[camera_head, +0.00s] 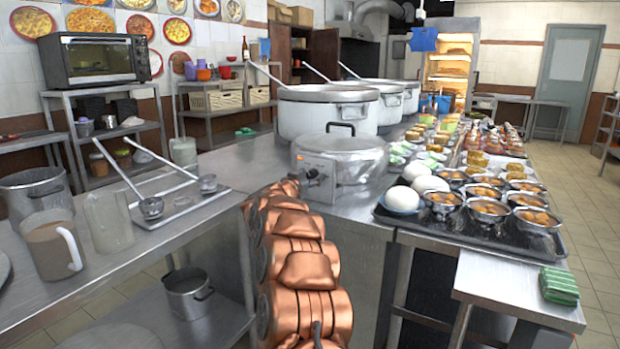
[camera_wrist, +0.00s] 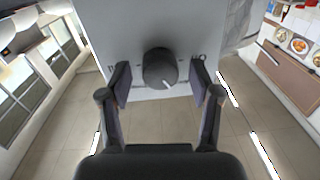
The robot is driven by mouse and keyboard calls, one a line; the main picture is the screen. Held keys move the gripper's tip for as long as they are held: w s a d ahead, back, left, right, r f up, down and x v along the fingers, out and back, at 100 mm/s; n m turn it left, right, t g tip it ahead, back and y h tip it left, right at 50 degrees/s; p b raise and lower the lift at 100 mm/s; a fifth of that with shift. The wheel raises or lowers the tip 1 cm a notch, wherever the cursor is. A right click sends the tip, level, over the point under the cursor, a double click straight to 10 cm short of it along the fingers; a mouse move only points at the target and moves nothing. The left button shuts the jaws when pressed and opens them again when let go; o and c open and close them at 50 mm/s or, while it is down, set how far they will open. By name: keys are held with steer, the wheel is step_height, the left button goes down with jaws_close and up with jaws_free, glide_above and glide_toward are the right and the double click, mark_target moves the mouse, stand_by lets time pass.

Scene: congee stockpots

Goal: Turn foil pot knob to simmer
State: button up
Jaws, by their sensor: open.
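The foil-covered pot (camera_head: 345,160) stands at the near end of the steel counter, with a pale control box (camera_head: 313,178) on its front. In the wrist view, its round dark knob (camera_wrist: 160,67) sits on a light grey panel (camera_wrist: 150,25). A white pointer line on the knob points down and slightly right. Small dark markings flank the knob, too small to read. My gripper (camera_wrist: 160,84) is open, with one finger on each side of the knob and gaps visible on both sides. In the head view, my copper-coloured arm reaches toward the box, and the gripper cannot be made out.
Large stockpots (camera_head: 328,108) with ladles stand behind the foil pot. A black tray (camera_head: 460,232) with bowls and white round items lies to the right. Ladles rest on a tray (camera_head: 180,205) at left. Open floor (camera_head: 590,200) shows at far right.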

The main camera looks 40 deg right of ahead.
steer(key=shift+c, duration=0.3)
steer(key=c, duration=1.1)
steer(key=shift+m, duration=0.5)
steer(key=m, duration=0.2)
steer(key=shift+f+m, duration=0.15)
steer(key=shift+m, duration=0.25)
steer(key=m, duration=0.2)
steer(key=shift+f+m, duration=0.1)
steer(key=shift+m, duration=0.3)
steer(key=m+b, duration=0.2)
steer(key=m, duration=0.3)
steer(key=shift+a, duration=0.1)
steer(key=shift+m, duration=0.3)
